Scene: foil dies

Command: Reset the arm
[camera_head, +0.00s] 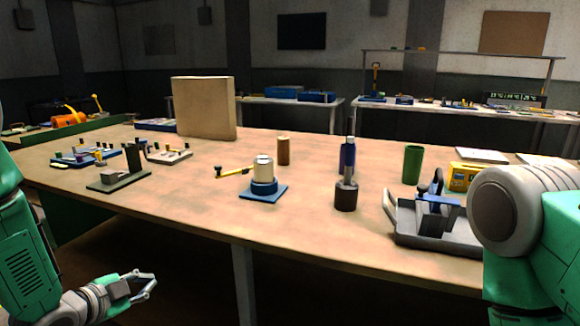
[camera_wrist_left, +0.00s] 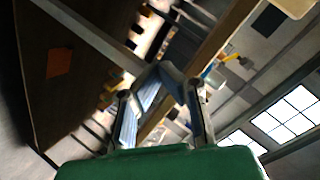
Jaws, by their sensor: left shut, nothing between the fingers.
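My left gripper (camera_head: 150,284) is low at the lower left of the head view, in front of and below the table's near edge. It is shut and empty, apart from every object. Its fingers also show in the left wrist view (camera_wrist_left: 160,78), with the room tilted behind them. My right gripper is out of view; only part of my right arm shows at the right edge.
The wooden table (camera_head: 300,225) carries a blue base with a pale cylinder (camera_head: 263,170), a dark blue bottle (camera_head: 347,156), a green cup (camera_head: 413,164), a grey tray (camera_head: 435,238) and a tan board (camera_head: 205,108). A table leg (camera_head: 243,285) stands right of my left gripper.

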